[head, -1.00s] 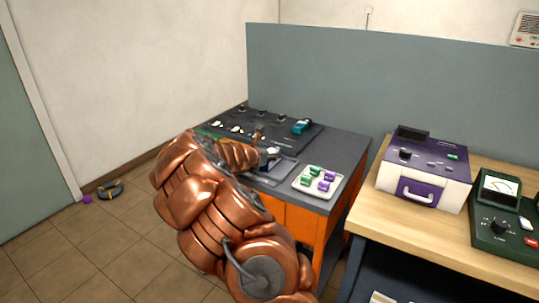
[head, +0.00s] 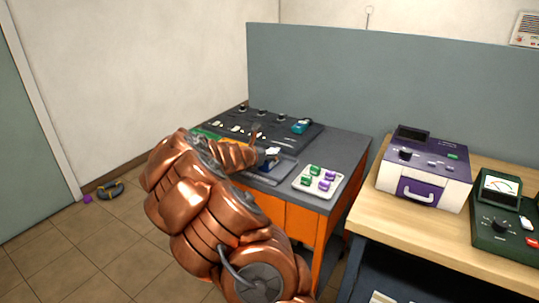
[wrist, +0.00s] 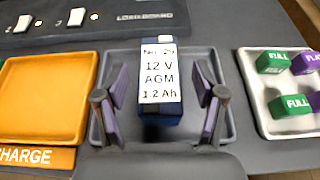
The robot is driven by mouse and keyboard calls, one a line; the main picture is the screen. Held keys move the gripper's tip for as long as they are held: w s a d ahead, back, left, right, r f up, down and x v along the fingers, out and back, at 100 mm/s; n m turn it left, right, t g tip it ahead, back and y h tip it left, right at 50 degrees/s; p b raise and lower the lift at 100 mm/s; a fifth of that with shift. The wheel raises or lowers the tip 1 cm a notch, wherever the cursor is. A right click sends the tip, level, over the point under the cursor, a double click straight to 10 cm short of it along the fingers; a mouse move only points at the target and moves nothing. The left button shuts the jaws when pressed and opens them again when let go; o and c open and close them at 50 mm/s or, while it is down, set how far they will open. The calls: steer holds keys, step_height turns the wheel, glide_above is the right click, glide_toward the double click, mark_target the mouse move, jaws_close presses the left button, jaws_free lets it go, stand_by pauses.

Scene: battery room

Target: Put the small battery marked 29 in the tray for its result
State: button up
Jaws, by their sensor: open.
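The small battery (wrist: 161,85) marked 29 is dark blue with a white label reading 12 V AGM 1.2 Ah. In the wrist view it stands over a grey tray (wrist: 222,65), between the two fingers of my gripper (wrist: 163,105). The fingers are open, one on each side, with gaps to the battery. In the head view the battery (head: 272,153) shows small beyond my arm, at the grey tray (head: 283,172). My arm hides part of the bench there. An orange tray (wrist: 50,85) marked with a word ending in CHARGE lies left of the grey tray.
A white tray (wrist: 262,118) with green FULL and purple tags lies to the right. A dark load board (wrist: 130,18) with knobs is behind. In the head view, a purple-and-white device (head: 425,180) and a green meter (head: 505,215) stand on the wooden table.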

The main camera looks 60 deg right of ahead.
steer(key=v, duration=0.8)
steer(key=shift+a, duration=0.15)
steer(key=shift+v, duration=0.95)
steer(key=s+a+r+m+g+y, duration=0.2)
steer(key=s+a+r+m+y, duration=0.1)
steer(key=s+a+m, duration=0.8)
steer(key=s+a+f+m+y, duration=0.2)
steer(key=s+a, duration=0.3)
steer(key=a, duration=0.6)
steer(key=s+a+f+m+y, duration=0.3)
steer(key=s+a+y, duration=0.1)
steer(key=a, duration=0.8)
steer(key=s+a+f+m+y, duration=0.2)
steer(key=s+a+y, duration=0.2)
steer(key=a, duration=0.8)
steer(key=shift+s+f, duration=0.25)
steer(key=shift+s, duration=0.55)
steer(key=shift+r, duration=0.1)
